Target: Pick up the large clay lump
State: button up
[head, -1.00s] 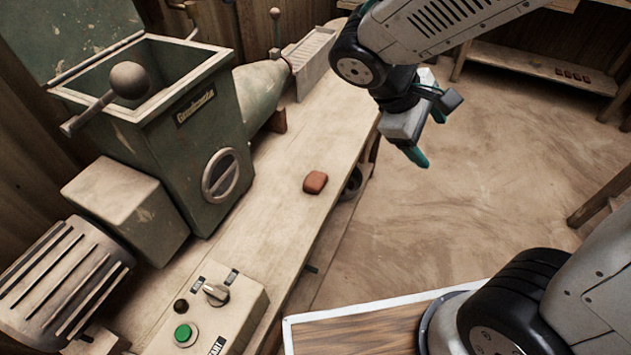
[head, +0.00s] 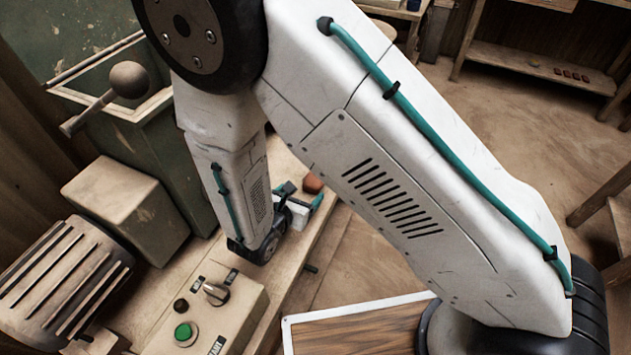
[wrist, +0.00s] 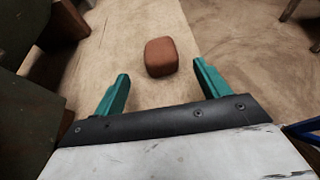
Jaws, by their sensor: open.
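The clay lump (head: 313,183) is a reddish-brown rounded block on the wooden bench top. It also shows in the wrist view (wrist: 161,57), just beyond the fingertips and between their lines. My gripper (wrist: 158,85) is open, with its two teal fingers apart and nothing between them. In the head view my gripper (head: 301,194) is low over the bench beside the lump, partly hidden by my arm. I cannot tell the exact gap between fingers and lump.
The green press machine (head: 150,140) stands on the bench at left. A control box (head: 215,318) with a green button and a knob is at the near end. The bench's right edge lies close to the lump, with open floor (head: 500,130) beyond.

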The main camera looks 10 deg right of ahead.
aim_at(310, 186)
jog(key=x, duration=0.6)
jog(key=shift+w+d+f, duration=0.15)
jog(key=shift+f, duration=0.2)
jog(key=c, duration=1.2)
